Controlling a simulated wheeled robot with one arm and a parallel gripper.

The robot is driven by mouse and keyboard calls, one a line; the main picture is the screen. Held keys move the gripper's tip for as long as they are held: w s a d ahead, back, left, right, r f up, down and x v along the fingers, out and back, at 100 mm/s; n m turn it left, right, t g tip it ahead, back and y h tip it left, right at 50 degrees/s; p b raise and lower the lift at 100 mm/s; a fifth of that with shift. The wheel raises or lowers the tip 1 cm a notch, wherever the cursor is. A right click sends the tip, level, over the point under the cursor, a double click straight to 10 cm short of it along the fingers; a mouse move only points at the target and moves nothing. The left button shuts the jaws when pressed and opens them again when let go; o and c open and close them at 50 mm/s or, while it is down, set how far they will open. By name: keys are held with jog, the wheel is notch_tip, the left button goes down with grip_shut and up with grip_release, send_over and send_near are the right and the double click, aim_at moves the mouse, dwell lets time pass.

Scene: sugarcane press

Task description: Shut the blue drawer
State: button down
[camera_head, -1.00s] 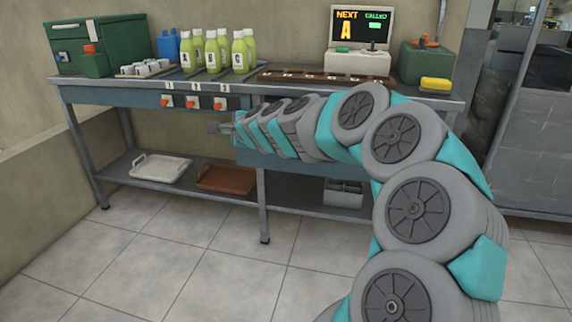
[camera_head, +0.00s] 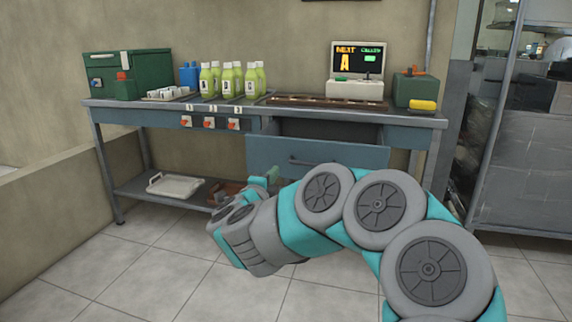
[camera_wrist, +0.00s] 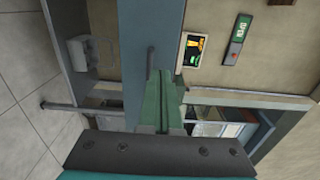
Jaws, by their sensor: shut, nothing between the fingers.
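The blue drawer (camera_head: 345,154) hangs under the right part of the long table. It is pulled out, with a dark gap between its front and the tabletop. Its bar handle (camera_head: 305,162) is on the front face, partly behind my arm. In the wrist view, turned sideways, the drawer front (camera_wrist: 138,40) is an upright blue panel with its handle (camera_wrist: 151,62) just beyond my fingers. My gripper (camera_head: 272,176) is shut and empty near the lower left of the drawer front. The fingers also show in the wrist view (camera_wrist: 172,88). I cannot tell whether they touch the drawer.
The table (camera_head: 240,107) carries green bottles (camera_head: 231,82), a green box (camera_head: 128,75), a screen (camera_head: 357,62) and a yellow sponge (camera_head: 423,105). A white tray (camera_head: 175,185) lies on the lower shelf. A metal rack stands at the right. The floor in front is clear.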

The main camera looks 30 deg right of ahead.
aim_at(290, 152)
jog(key=x, duration=1.4)
jog(key=shift+b, duration=0.3)
jog(key=shift+w, duration=0.1)
